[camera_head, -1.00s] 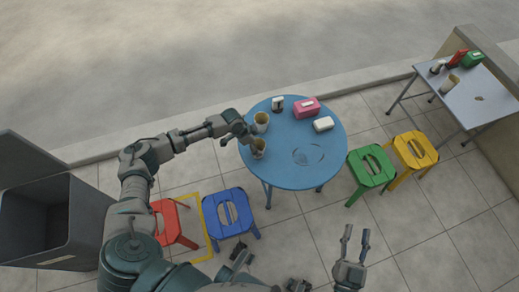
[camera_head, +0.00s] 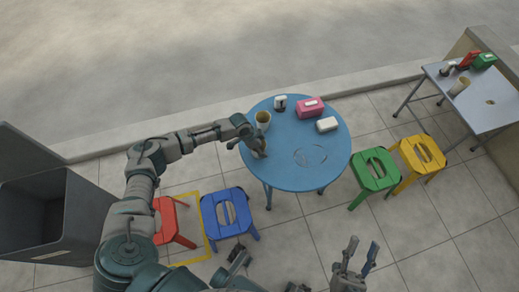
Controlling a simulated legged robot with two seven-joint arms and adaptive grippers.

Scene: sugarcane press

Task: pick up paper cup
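A paper cup (camera_head: 263,119) stands upright near the left rim of the round blue table (camera_head: 306,172). A second cup (camera_head: 260,150) is at the table's left edge, partly covered by my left gripper (camera_head: 254,146). My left gripper's fingers are at this second cup; the view is too small to tell whether they are closed on it. My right gripper (camera_head: 358,256) is open and empty, below the table over the tiled floor.
Pink (camera_head: 311,107) and white (camera_head: 327,124) boxes and a small container (camera_head: 280,102) are on the table. Blue (camera_head: 228,213), red (camera_head: 172,222), green (camera_head: 374,174) and yellow (camera_head: 418,158) stools surround it. A grey bin (camera_head: 50,215) stands left; a side table (camera_head: 482,112) stands right.

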